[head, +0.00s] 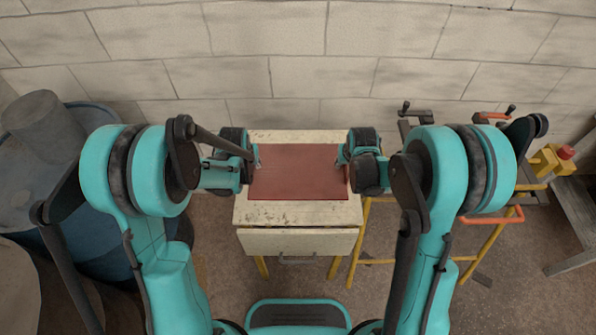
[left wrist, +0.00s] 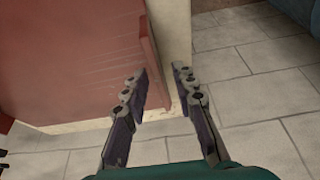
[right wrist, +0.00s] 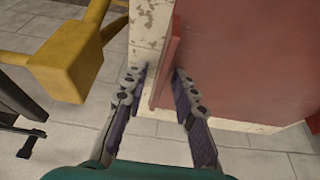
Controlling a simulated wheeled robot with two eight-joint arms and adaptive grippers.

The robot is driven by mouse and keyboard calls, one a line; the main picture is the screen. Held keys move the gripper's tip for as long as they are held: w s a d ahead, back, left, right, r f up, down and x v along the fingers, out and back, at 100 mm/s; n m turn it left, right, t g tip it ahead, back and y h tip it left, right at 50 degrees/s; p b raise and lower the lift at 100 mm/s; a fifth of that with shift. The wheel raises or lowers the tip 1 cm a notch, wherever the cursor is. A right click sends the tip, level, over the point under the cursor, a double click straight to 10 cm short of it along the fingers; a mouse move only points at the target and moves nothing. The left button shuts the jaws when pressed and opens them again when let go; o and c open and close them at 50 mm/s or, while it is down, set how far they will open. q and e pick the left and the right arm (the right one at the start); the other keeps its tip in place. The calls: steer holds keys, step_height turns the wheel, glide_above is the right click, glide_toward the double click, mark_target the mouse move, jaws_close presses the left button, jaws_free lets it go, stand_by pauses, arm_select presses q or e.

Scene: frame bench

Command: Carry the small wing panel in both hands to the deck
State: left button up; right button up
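The wing panel (head: 297,176) is a flat dark red sheet lying on a worn cream-topped stand. Raised side lips show in the left wrist view (left wrist: 154,55) and the right wrist view (right wrist: 167,62). My left gripper (head: 255,157) is at its left edge; its two fingers (left wrist: 160,88) are apart, with the lip's end between them in the picture. My right gripper (head: 343,157) is at its right edge, its fingers (right wrist: 160,85) also apart with the lip between them. Contact with the panel cannot be told. I cannot make out which surface is the deck.
The cream stand (head: 298,213) has a front flap with a handle and yellow legs. To its right is a yellow frame (head: 378,245) with orange-handled clamps (head: 492,217). A blue drum (head: 95,230) stands at left. A block wall (head: 300,55) closes the back.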

arm_select(q)
steer(key=shift+r, duration=0.1)
steer(key=v, duration=1.1)
steer(key=shift+s, duration=0.1)
arm_select(e)
steer(key=shift+r, duration=0.1)
arm_select(q)
steer(key=shift+s+r, duration=0.15)
steer(key=shift+r, duration=0.15)
arm_select(e)
steer(key=v, duration=1.2)
arm_select(q)
steer(key=shift+r, duration=0.1)
arm_select(e)
steer(key=shift+s, duration=0.15)
